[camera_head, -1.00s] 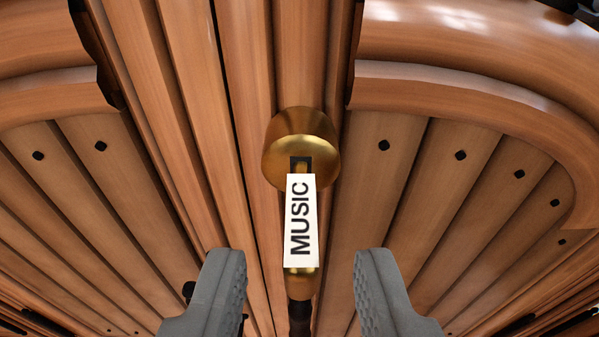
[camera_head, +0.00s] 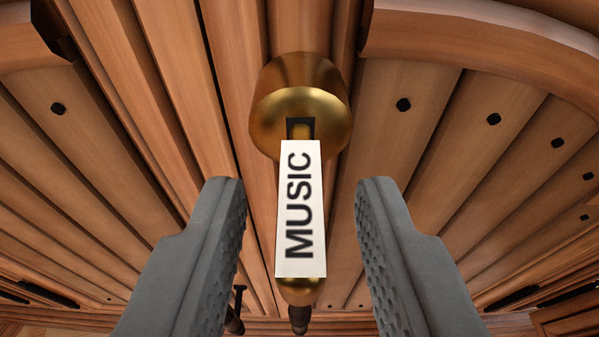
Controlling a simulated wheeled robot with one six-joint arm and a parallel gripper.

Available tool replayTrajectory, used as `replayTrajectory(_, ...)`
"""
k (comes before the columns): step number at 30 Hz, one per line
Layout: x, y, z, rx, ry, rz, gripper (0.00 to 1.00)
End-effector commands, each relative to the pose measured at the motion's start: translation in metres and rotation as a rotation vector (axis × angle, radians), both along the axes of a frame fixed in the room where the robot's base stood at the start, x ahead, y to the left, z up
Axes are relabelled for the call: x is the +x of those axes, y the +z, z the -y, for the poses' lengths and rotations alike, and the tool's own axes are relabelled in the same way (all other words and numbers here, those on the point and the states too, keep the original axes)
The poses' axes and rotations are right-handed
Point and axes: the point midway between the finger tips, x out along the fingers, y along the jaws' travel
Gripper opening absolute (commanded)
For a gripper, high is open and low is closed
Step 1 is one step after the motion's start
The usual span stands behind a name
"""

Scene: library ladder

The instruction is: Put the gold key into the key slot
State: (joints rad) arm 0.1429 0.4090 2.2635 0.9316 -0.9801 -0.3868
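A round gold fitting (camera_head: 301,88) with a dark square slot (camera_head: 300,125) is on the wooden front. A white tag (camera_head: 301,210) reading MUSIC covers the space just below the slot. A rounded gold piece (camera_head: 299,291) shows under the tag, with a dark end below it. I cannot tell whether this is the gold key; the tag hides how it meets the slot. My gripper (camera_head: 301,190) is open, its grey fingers left and right of the tag, with a clear gap on both sides. Nothing is held between them.
Vertical wooden slats with dark round studs (camera_head: 403,105) spread on both sides. A thick curved wooden rim (camera_head: 480,45) arches at the upper right. A small dark peg-like thing (camera_head: 236,312) is at the bottom left of centre.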

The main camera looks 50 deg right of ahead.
Motion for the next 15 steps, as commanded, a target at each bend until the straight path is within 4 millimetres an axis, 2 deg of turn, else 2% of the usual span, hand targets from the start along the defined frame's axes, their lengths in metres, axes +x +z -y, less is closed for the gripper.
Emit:
replayTrajectory(2,0.0000,0.0000,0.0000,0.000,0.000,0.000,0.29)
replayTrajectory(6,0.0000,0.0000,0.0000,0.000,0.000,0.000,0.01)
replayTrajectory(15,-0.0006,-0.0001,-0.0010,0.000,0.000,0.000,0.00)
